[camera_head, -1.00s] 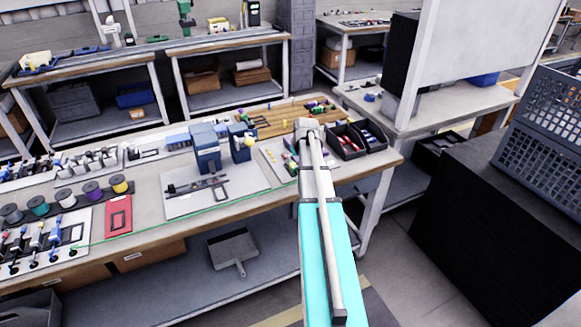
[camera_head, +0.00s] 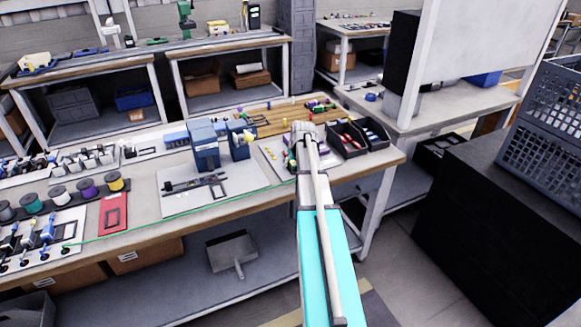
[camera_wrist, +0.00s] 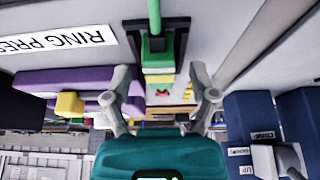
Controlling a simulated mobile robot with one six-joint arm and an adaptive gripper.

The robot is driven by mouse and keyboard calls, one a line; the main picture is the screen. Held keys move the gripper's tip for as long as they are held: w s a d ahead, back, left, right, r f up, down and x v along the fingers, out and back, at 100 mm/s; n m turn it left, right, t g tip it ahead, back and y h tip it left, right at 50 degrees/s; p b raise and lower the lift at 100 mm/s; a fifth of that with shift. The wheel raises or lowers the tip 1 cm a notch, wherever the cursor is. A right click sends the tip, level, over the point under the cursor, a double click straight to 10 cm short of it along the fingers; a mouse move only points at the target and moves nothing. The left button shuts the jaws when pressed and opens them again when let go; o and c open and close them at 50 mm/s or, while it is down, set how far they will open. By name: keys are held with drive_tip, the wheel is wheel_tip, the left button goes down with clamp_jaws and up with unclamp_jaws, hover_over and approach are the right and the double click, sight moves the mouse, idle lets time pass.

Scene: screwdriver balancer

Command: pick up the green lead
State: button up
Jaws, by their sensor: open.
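The green lead (camera_head: 110,237) shows in the head view as a thin line along the front of the workbench, from the white board at the left toward my arm. In the wrist view a green strip (camera_wrist: 154,16) runs down from the top centre into a black holder, with green pieces below it. I cannot tell whether this strip is the lead. My gripper (camera_wrist: 163,97) is open, its two fingers apart, with nothing seen held between them. In the head view my arm hides most of the gripper, above the bench's right part.
Blue units (camera_head: 206,147) stand behind a white board on the bench. Spools (camera_head: 87,188) and a red plate (camera_head: 113,213) are at left. Black bins (camera_head: 346,140) stand right of my gripper.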

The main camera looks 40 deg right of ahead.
idle(0.6)
clamp_jaws()
